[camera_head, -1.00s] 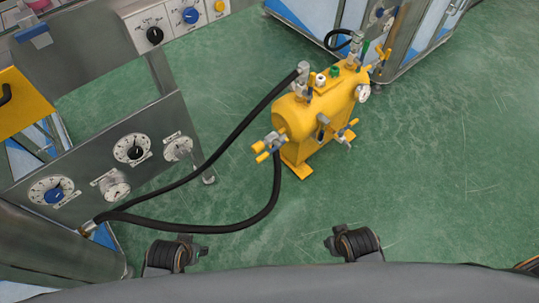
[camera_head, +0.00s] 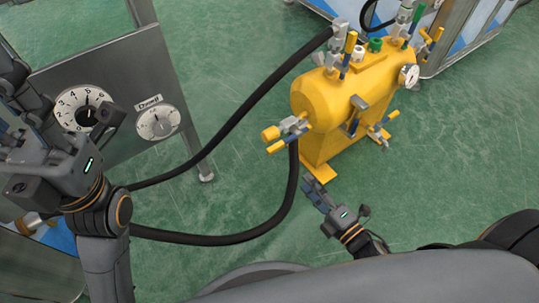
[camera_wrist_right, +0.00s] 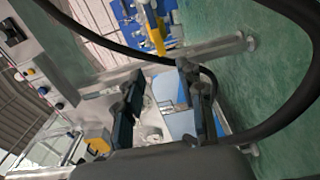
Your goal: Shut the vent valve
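The yellow tank (camera_head: 335,105) stands on the green floor and carries several valves. A valve with yellow handles (camera_head: 287,131) is on its left end, another (camera_head: 380,130) is low on its right side, and more stand on top. No label shows which is the vent valve. My right gripper (camera_head: 316,192) is below the tank, apart from it and from the valves. In the right wrist view its two fingers (camera_wrist_right: 160,85) are spread with nothing held between them. My left gripper (camera_head: 50,120) is in front of the dial panel; its fingertips are not clear.
A black hose (camera_head: 245,108) runs from the tank's top down to the left. A second hose (camera_head: 240,237) loops below the left-end valve, close to my right gripper. The panel has dials (camera_head: 158,123). A cabinet (camera_head: 465,40) stands behind the tank. Floor at right is clear.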

